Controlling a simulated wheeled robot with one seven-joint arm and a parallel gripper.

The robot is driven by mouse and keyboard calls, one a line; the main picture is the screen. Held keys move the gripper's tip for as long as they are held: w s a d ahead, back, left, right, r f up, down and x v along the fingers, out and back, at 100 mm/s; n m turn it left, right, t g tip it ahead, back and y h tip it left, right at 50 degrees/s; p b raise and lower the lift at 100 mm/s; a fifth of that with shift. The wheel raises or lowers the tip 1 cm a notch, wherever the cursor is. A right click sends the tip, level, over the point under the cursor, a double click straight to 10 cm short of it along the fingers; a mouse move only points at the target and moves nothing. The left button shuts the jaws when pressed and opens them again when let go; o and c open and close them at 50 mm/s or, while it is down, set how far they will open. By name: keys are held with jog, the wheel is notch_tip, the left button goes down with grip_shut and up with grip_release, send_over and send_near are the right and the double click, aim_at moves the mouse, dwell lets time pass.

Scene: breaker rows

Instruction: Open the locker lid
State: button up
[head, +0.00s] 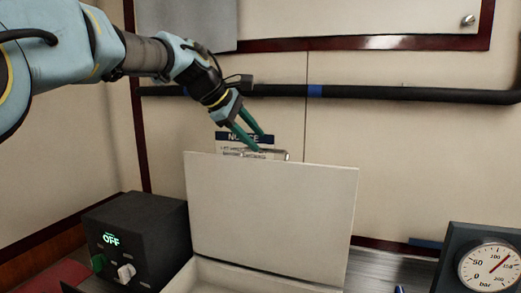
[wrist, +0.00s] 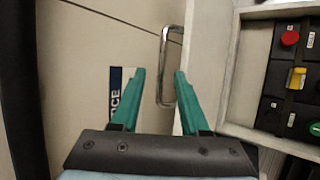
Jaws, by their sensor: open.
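The white locker lid (head: 270,215) stands raised, close to upright, above the white locker box (head: 235,273) in the head view. A metal bar handle (head: 287,155) sits at the lid's top edge, and it shows as a loop in the wrist view (wrist: 163,62). My gripper (head: 263,142) is at that top edge, by the handle. In the wrist view my gripper (wrist: 160,72) has its two green fingers apart, with the lower part of the handle between the tips. I cannot tell whether a finger touches the handle.
Red, yellow and green controls (wrist: 290,80) lie inside the box. A dark box with a lit OFF display (head: 112,240) stands left of the locker. A pressure gauge (head: 488,268) is at the right. A black pipe (head: 400,93) and a notice (head: 238,138) are on the wall behind.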

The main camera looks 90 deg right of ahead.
jog(key=b+v, duration=0.1)
jog(key=v, duration=0.6)
dwell(0.4)
